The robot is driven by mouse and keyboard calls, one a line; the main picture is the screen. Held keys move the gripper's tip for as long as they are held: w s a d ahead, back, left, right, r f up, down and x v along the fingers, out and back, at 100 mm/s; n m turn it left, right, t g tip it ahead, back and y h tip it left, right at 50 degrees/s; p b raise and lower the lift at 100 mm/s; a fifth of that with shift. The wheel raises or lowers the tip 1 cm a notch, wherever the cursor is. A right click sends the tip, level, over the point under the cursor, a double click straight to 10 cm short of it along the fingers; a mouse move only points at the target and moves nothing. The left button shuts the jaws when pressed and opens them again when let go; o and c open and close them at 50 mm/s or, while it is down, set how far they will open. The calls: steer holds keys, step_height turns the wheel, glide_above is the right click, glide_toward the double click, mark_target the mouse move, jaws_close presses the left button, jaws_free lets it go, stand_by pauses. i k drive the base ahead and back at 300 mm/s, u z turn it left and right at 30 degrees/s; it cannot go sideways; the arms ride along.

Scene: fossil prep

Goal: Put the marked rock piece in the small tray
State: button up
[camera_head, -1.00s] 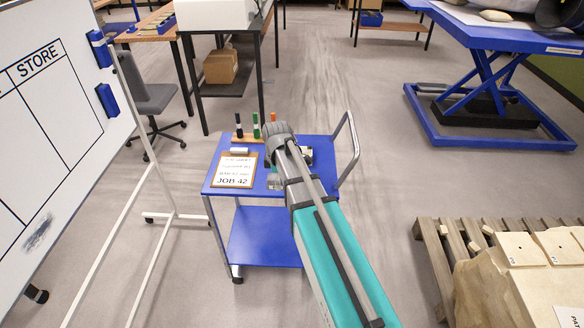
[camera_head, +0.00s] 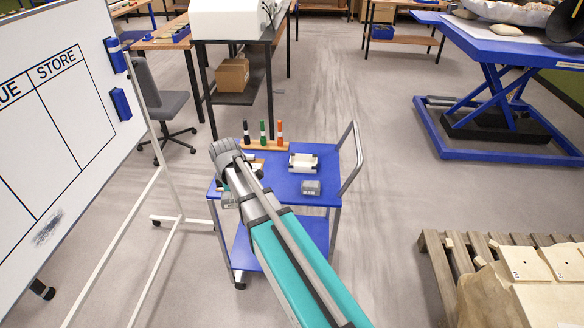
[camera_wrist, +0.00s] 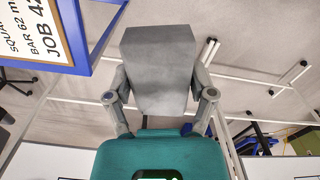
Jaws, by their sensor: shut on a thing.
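My gripper (camera_wrist: 160,97) is shut on a plain grey block (camera_wrist: 158,62), which sits between its two fingers in the wrist view. No mark shows on the block's visible faces. In the head view my gripper (camera_head: 229,198) is mostly hidden by my arm, at the left edge of the blue cart (camera_head: 330,200). The small white tray (camera_head: 303,162) stands on the cart's top, right of my arm. Another grey piece (camera_head: 311,188) with a pale top lies in front of the tray, apart from it.
A wooden rack with several markers (camera_head: 264,142) stands at the cart's back. A clipboard (camera_wrist: 45,30) lies on the cart, mostly hidden by my arm in the head view. A whiteboard (camera_head: 60,120) stands left.

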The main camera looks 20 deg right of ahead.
mark_target(303, 163)
steer(key=u, duration=0.7)
steer(key=k, duration=0.75)
steer(key=z, duration=1.05)
steer(key=i, duration=0.25)
steer(key=z, duration=0.1)
